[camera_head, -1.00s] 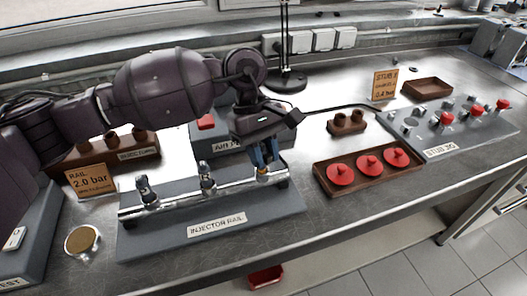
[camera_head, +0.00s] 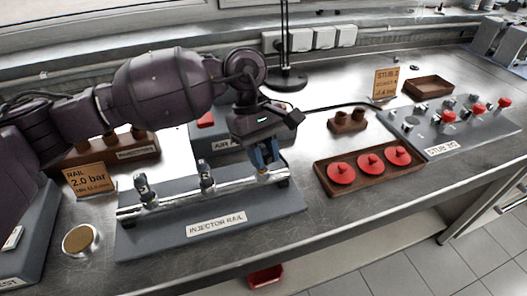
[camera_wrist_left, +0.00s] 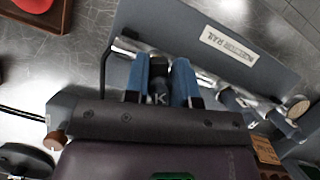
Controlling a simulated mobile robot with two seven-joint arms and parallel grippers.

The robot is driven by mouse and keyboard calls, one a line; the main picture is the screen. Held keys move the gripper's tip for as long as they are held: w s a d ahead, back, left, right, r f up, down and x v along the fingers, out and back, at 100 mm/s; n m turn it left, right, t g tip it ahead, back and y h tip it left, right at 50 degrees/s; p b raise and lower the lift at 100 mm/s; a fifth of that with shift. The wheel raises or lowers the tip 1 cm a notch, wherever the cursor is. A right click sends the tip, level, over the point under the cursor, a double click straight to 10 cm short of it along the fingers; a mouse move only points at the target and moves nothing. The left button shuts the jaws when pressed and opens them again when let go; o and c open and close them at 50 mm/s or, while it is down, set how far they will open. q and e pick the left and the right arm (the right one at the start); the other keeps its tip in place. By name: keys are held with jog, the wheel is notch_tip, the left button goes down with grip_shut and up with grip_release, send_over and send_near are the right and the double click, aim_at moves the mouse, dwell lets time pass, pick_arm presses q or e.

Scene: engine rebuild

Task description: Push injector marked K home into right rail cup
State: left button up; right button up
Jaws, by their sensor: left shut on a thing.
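The injector rail (camera_head: 216,225) is a grey base with a silver tube on the bench. Two injectors stand in it, at the left (camera_head: 145,189) and the middle (camera_head: 207,178). My left gripper (camera_head: 265,160) is over the right end of the rail, pointing down. In the left wrist view its blue fingers (camera_wrist_left: 160,88) are shut on a dark injector marked K (camera_wrist_left: 158,98), which is at the rail's right end. The right rail cup is hidden by the fingers and injector, so I cannot tell how deep it sits. My right gripper is not in view.
A wooden tray (camera_head: 329,183) with red discs stands right of the rail. A small wooden block (camera_head: 346,122) is behind it. A rail pressure sign (camera_head: 90,181) and a round brass-topped part (camera_head: 81,240) are at the left. A grey box (camera_head: 205,143) is behind the rail.

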pick_arm(q)
jog(key=o, duration=1)
jog(key=shift+r+p, duration=0.65)
jog(key=shift+r, duration=3.1)
